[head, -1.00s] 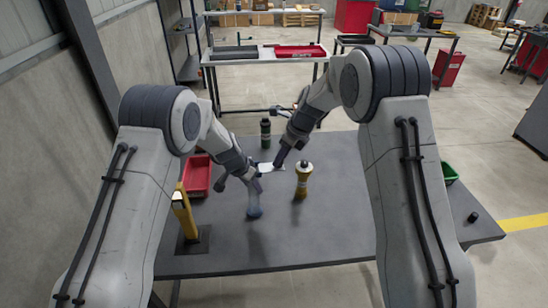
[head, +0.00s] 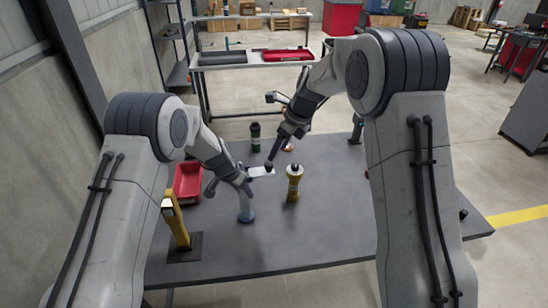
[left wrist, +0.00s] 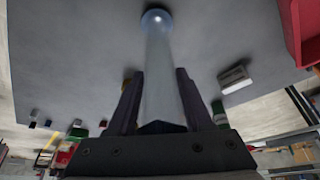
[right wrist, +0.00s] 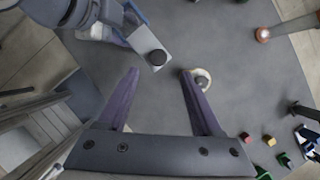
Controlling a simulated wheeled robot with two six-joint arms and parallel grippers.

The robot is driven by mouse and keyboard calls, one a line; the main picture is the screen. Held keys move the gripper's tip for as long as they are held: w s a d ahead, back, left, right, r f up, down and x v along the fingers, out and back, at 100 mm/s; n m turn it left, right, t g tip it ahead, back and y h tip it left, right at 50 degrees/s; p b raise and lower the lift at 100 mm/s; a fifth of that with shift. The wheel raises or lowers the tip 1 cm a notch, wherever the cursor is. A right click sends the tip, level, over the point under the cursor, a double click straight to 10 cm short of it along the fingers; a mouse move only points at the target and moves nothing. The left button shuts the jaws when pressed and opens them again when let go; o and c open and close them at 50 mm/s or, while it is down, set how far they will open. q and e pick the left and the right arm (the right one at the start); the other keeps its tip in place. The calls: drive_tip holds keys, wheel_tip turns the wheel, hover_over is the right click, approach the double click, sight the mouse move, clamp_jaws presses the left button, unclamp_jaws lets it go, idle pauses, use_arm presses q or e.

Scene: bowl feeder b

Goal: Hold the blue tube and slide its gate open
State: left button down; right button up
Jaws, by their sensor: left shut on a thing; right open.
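The blue tube (head: 246,208) stands roughly upright over the table in the head view, with its lower end near the tabletop. My left gripper (head: 244,184) is shut on it; in the left wrist view the tube (left wrist: 160,70) runs between the two fingers. The gate is a pale flat plate (head: 259,172) sticking out to the right from the tube's upper end, with a black knob (right wrist: 155,57) on it. My right gripper (right wrist: 158,75) is open and empty, its fingertips close to the knob, which appears between them in the right wrist view. Actual contact cannot be told.
A yellow bottle (head: 293,184) stands close to the right of the gate. A dark bottle (head: 255,137) stands behind. A red bin (head: 187,181) and a yellow post (head: 178,222) are on the left. The table's front middle is clear.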

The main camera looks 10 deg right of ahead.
drive_tip(key=v, duration=0.6)
use_arm(q)
drive_tip(key=shift+c, duration=1.1)
unclamp_jaws()
drive_tip(key=v, duration=1.1)
drive_tip(key=s+a+b, duration=0.5)
drive_tip(key=s+a, duration=0.1)
drive_tip(key=shift+r, duration=0.45)
use_arm(e)
drive_tip(key=shift+f, duration=2.7)
